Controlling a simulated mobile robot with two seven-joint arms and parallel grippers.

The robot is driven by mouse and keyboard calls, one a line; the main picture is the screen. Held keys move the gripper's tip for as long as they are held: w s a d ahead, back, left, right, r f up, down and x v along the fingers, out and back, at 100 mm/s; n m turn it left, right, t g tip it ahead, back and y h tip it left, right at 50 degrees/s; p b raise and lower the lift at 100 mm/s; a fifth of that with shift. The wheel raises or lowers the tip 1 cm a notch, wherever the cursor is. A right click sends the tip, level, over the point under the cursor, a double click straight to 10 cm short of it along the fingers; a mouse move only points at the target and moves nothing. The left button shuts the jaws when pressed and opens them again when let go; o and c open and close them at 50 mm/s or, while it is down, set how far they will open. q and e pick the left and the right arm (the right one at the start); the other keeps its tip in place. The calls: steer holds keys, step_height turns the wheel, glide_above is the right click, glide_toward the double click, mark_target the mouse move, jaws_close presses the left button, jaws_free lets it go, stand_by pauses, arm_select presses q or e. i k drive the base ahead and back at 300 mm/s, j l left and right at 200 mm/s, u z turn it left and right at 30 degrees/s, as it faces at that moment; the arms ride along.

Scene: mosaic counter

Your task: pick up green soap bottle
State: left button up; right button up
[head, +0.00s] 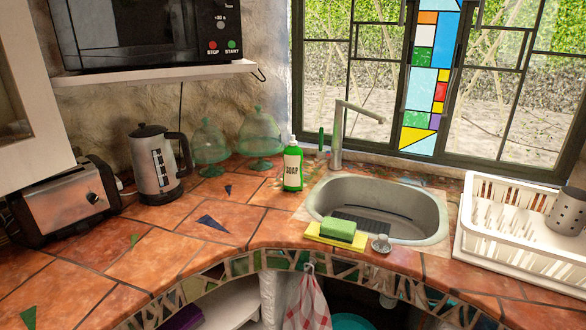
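The green soap bottle (293,167) stands upright on the orange tiled counter, just left of the sink. It has a white cap and a pale label reading SOAP. Nothing touches it in the head view. Neither of my grippers shows in the head view.
The sink (430,213) with its tap (338,135) is right of the bottle. A sponge (338,230) lies on a yellow tray at its front edge. Green glass domes (260,135) and a kettle (158,165) stand left. A dish rack (490,238) is right. The counter (225,250) in front is clear.

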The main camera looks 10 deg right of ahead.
mark_target(292, 155)
steer(key=i+l+u, duration=0.15)
steer(key=i+l, duration=0.15)
steer(key=i+l+u, duration=0.1)
steer(key=i+l, duration=0.15)
steer(key=l, duration=0.25)
steer(key=i+l+u, duration=0.15)
steer(key=l, duration=0.25)
steer(key=i, duration=0.1)
